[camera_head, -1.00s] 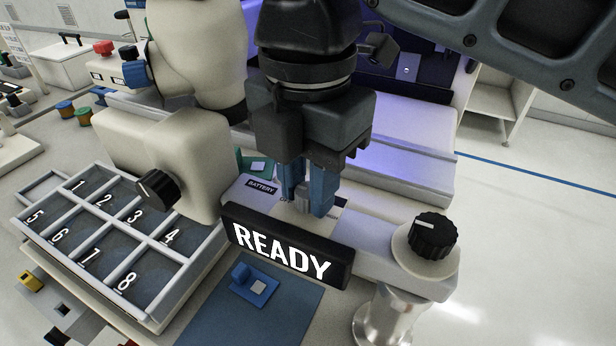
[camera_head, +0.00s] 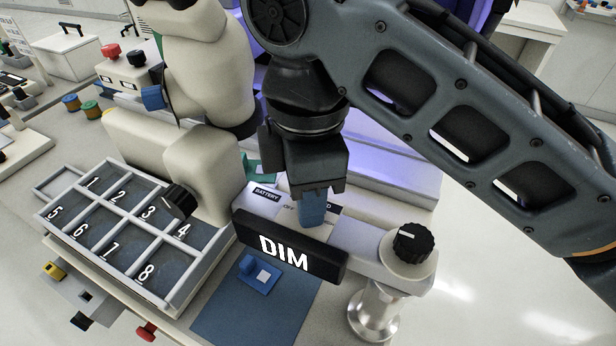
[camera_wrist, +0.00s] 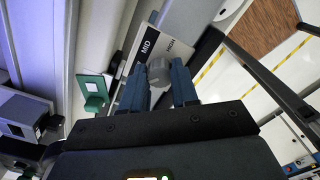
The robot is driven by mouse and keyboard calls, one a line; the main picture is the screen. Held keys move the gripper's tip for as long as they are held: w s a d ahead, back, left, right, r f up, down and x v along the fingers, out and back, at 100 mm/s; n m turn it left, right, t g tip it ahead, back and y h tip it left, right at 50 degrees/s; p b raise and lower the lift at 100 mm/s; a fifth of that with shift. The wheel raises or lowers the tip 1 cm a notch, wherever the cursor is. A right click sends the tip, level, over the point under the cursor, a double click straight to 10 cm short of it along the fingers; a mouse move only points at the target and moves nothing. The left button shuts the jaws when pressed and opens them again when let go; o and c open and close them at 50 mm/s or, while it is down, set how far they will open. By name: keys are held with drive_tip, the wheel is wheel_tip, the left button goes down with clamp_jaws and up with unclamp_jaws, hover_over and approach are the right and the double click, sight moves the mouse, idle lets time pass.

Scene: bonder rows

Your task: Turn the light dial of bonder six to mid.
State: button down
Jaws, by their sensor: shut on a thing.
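My gripper (camera_head: 313,210) points down behind the black display (camera_head: 285,245) of the bonder, which reads "DIM". In the wrist view my blue fingers stand on both sides of a small grey dial (camera_wrist: 160,72), and my gripper (camera_wrist: 160,85) is shut on it. I cannot make out a pointer mark on the dial.
A numbered tray (camera_head: 62,181) lies at left. A blue mat (camera_head: 225,322) with a small blue part (camera_head: 262,276) lies in front. A green part (camera_wrist: 93,90) is near my fingers.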

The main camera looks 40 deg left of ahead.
drive_tip(key=m, duration=0.3)
drive_tip(key=shift+r+m+p, duration=0.1)
drive_tip(key=shift+m+p, duration=0.2)
drive_tip(key=m, duration=0.4)
drive_tip(key=shift+w+m, duration=0.1)
drive_tip(key=shift+m, duration=0.2)
drive_tip(key=m, duration=0.3)
drive_tip(key=shift+m, duration=2.2)
drive_tip(key=c, duration=0.9)
unclamp_jaws()
drive_tip(key=shift+o, duration=0.2)
